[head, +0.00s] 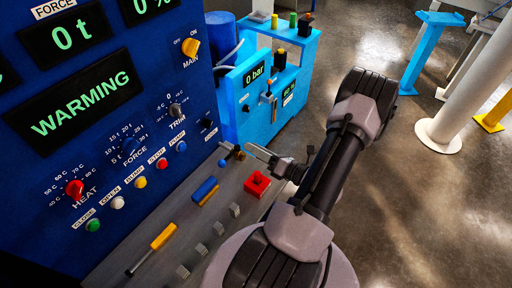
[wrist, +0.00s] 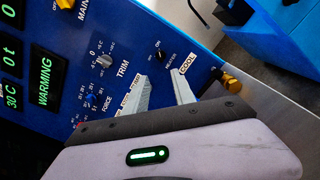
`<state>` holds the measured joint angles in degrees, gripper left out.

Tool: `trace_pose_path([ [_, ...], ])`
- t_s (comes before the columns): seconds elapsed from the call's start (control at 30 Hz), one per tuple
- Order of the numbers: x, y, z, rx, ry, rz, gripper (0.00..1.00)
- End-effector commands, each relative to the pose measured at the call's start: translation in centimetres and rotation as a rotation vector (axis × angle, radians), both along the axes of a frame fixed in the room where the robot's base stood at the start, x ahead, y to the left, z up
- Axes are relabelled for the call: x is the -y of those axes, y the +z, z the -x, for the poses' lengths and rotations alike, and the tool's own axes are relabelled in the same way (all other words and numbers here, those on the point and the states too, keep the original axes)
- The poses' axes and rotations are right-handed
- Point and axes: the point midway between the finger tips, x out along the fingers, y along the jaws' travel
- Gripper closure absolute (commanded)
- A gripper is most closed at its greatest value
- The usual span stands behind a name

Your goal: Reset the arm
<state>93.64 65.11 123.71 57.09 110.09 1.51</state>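My gripper (head: 255,152) is in front of the lower right of the blue control panel (head: 100,120), above the grey bench ledge, with my arm reaching up and bent over from the bottom right. In the wrist view my gripper (wrist: 162,84) shows two pale fingers apart with nothing between them. They point at the panel near the TRIM knob (wrist: 103,61) and the small black heater knob (wrist: 160,55). Any contact with the panel cannot be made out. The display (head: 87,101) reads WARMING.
A brass-coloured knob (wrist: 231,84) is right of the fingers. A light-blue unit (head: 262,95) stands behind. Open floor (head: 420,220) lies right.

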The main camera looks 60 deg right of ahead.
Motion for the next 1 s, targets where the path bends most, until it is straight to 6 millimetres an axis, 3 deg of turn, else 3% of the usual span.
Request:
trace_pose_path([
  [0.47,-0.1,0.1,0.2,-0.001,0.006,0.004,0.69],
  [0.57,-2.0,1.6,-2.0,-0.021,0.127,0.082,0.69],
  [0.67,-8.2,5.2,-6.5,-0.068,0.451,0.302,0.69],
  [0.7,-12.0,6.7,-8.0,-0.086,0.623,0.428,0.69],
  [0.77,-18.1,8.5,-9.1,-0.105,0.888,0.645,0.69],
  [0.8,-22.1,9.4,-9.0,-0.109,1.066,0.812,0.69],
  [0.9,-29.8,10.7,-6.8,-0.078,1.45,1.269,0.69],
  [1.0,-34.3,11.5,-3.8,0.017,1.716,1.789,0.69],
])
